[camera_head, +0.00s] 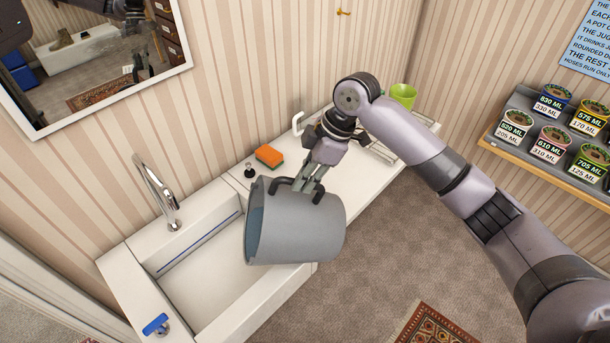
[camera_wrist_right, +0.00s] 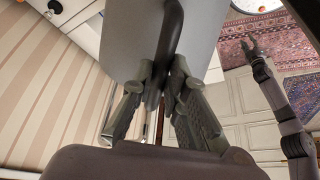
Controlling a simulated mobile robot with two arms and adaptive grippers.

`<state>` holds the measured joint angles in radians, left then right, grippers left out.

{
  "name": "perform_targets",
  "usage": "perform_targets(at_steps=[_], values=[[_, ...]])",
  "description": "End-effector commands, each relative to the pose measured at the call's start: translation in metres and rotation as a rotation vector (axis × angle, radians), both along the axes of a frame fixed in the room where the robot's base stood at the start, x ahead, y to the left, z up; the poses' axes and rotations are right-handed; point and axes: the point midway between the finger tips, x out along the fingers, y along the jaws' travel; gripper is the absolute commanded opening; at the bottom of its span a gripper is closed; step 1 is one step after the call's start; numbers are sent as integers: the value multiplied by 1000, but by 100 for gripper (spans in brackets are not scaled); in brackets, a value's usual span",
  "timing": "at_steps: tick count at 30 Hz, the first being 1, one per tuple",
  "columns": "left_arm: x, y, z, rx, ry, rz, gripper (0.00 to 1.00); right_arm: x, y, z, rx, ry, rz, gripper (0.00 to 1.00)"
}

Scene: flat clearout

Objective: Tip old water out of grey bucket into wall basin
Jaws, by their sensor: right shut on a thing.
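The grey bucket (camera_head: 300,228) is tilted on its side, its open mouth facing left over the right part of the white wall basin (camera_head: 205,290). Bluish water (camera_head: 257,225) shows inside its mouth. No stream is visible leaving it. My right gripper (camera_head: 305,188) is shut on the bucket's dark handle from above. In the right wrist view, the fingers (camera_wrist_right: 163,90) close around the dark handle, with the grey bucket wall (camera_wrist_right: 125,40) behind. My left gripper is not in the head view; an arm and gripper at the right of the wrist view (camera_wrist_right: 250,48) appear to be mine.
A chrome tap (camera_head: 160,195) stands behind the basin. An orange sponge (camera_head: 269,156) and a dark stopper (camera_head: 249,170) lie on the counter right of it. A blue-handled item (camera_head: 156,324) is on the basin's front-left rim. A green cup (camera_head: 402,95) stands farther right.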

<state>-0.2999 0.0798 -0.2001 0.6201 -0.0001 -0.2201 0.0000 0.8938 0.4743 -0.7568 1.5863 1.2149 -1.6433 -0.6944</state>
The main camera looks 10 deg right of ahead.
Motion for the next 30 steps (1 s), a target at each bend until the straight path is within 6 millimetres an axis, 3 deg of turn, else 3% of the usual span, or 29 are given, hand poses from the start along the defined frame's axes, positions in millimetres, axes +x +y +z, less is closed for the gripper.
perform_targets(at_steps=[10, 18, 30], values=[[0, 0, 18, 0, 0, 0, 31, 2, 17, 8, -56, 1, 4, 0], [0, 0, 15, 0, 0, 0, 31, 3, 31, 7, -112, 5, 0, 0], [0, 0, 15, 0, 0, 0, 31, 3, 31, 7, -118, 7, 1, 0]])
